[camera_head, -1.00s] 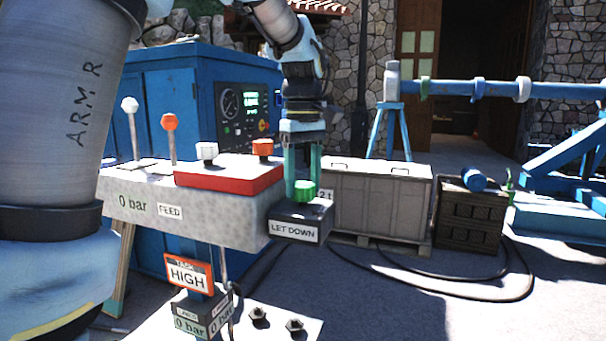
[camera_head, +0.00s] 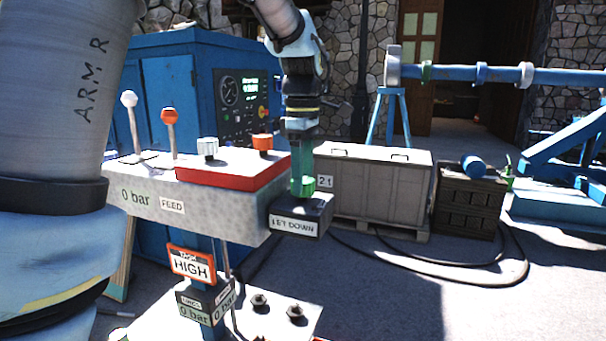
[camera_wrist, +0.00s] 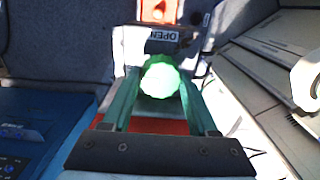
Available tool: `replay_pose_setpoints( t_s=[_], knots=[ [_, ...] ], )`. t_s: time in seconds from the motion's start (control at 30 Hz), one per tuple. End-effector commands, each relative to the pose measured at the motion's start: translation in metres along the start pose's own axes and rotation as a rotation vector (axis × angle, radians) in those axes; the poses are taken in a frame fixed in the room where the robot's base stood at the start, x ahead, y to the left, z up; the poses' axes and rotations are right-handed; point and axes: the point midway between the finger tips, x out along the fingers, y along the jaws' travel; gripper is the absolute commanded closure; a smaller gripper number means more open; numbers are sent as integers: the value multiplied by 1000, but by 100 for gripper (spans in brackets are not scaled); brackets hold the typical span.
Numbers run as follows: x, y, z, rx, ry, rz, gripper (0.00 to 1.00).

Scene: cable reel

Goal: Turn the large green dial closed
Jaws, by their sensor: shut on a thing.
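The green dial (camera_head: 307,185) sits on top of a dark box labelled LET DOWN (camera_head: 296,222) at the right end of the grey control panel. My gripper (camera_head: 302,184) points straight down over it, with its fingers at the dial. In the wrist view the dial (camera_wrist: 161,79) shows bright green between the two teal fingers, which are shut on its sides. An OPEN label (camera_wrist: 163,36) shows just beyond the dial there. The dial's own turn marking cannot be made out.
White (camera_head: 208,147) and orange (camera_head: 263,143) knobs stand on the red plate close left of my gripper. A white lever (camera_head: 129,100) and an orange lever (camera_head: 169,117) rise further left. A grey crate (camera_head: 372,190) stands behind.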

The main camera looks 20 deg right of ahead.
Motion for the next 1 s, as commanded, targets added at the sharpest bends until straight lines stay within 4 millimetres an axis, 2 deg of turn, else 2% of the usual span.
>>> replay_pose_setpoints(
  t_s=[0.43,0.47,0.73,1.0],
  knots=[
    [-1,1,-1,-15,1,3,96],
    [-1,1,-1,-15,1,3,39],
    [0,0,-1,-13,0,1,10],
    [-2,0,0,-11,0,1,10]
  ],
)
